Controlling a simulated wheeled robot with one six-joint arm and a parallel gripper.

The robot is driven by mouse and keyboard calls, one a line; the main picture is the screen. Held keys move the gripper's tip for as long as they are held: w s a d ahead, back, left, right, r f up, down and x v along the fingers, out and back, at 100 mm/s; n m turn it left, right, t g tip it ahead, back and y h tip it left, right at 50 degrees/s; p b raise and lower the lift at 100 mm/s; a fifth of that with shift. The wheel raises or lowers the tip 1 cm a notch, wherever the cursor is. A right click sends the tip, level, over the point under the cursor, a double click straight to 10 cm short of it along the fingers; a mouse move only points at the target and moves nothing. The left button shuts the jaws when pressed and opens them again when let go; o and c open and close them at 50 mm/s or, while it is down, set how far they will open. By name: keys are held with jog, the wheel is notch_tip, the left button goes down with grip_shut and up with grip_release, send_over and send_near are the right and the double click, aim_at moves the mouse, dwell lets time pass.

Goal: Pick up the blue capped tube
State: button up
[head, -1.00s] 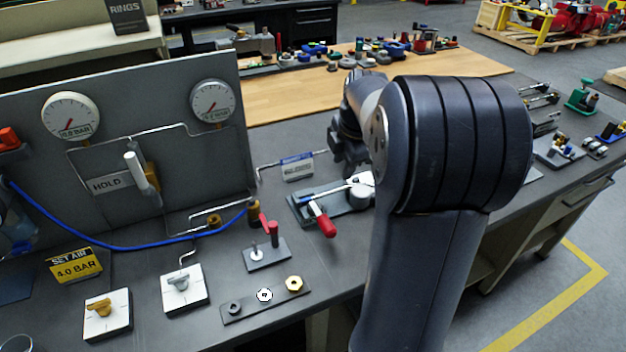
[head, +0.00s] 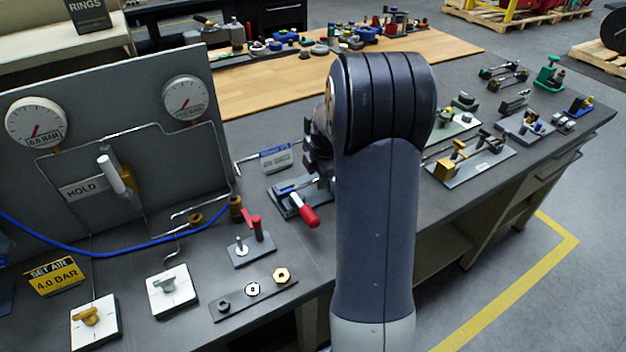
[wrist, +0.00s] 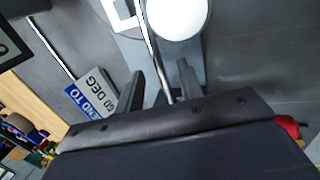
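A thin silver tube (wrist: 152,45) runs between the fingers of my gripper (wrist: 160,92) in the wrist view. The fingers stand apart on either side of it, with gaps showing, so the gripper is open. In the head view, a blue piece (head: 287,188), possibly the tube's cap, shows on a bending fixture (head: 287,207) with a red handle (head: 309,216). No blue cap shows on the tube in the wrist view. My arm hides the right side of the fixture and most of my gripper in the head view.
A "bend to 60 deg" sign (wrist: 93,100) stands close to my gripper; it also shows in the head view (head: 276,158). A bent metal tube (head: 240,170) is beside the sign. A red lever (head: 255,222) stands left of the fixture. More fixtures (head: 470,160) are at right.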

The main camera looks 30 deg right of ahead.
jog(key=shift+f, duration=0.15)
grip_shut()
dwell(0.4)
